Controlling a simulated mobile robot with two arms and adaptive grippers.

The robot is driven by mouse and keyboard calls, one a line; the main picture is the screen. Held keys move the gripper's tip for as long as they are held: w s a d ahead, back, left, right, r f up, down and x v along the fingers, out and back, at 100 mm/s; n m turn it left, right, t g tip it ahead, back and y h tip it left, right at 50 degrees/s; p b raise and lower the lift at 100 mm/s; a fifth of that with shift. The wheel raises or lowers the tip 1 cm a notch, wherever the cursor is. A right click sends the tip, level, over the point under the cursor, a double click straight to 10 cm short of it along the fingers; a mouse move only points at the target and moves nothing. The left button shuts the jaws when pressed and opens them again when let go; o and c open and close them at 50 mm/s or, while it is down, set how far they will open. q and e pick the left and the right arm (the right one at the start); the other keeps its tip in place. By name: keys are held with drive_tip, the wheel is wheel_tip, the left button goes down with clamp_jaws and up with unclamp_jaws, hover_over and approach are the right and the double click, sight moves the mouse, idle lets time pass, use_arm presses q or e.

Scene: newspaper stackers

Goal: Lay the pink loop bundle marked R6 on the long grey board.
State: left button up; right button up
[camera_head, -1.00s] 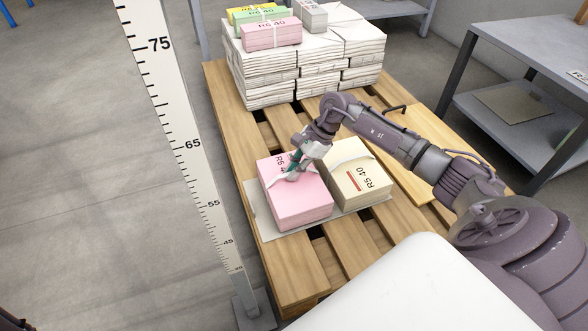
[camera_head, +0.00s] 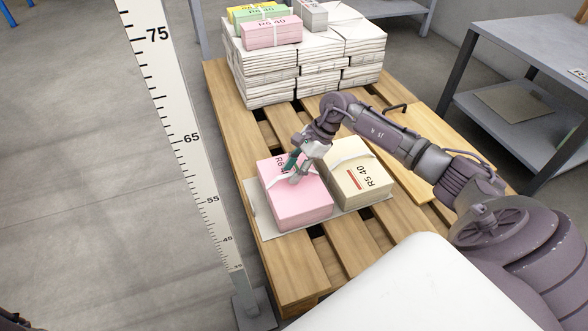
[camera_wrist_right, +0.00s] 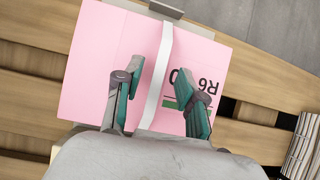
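A pink bundle marked R6 (camera_head: 305,211) with a white strap lies on the grey board (camera_head: 259,216), at its left end. In the right wrist view the pink bundle (camera_wrist_right: 95,60) fills the middle, with the board's edge (camera_wrist_right: 152,8) just showing beyond it. A cream bundle marked R5 40 (camera_head: 347,190) lies on the board to its right. My right gripper (camera_head: 292,172) is over the pink bundle's top. In the wrist view its fingers (camera_wrist_right: 157,105) are apart, one on each side of the strap, not closed on it. My left gripper does not show.
The board lies on a slatted wooden pallet (camera_head: 290,270). White paper stacks (camera_head: 265,75) stand at its far end, topped by another pink bundle (camera_head: 271,33) and others. A measuring post (camera_head: 185,130) stands at the left, a grey table (camera_head: 535,45) at the right.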

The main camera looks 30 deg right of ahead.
drive_tip(key=shift+s+f, duration=0.15)
drive_tip(key=shift+f, duration=0.05)
drive_tip(key=v, duration=1.2)
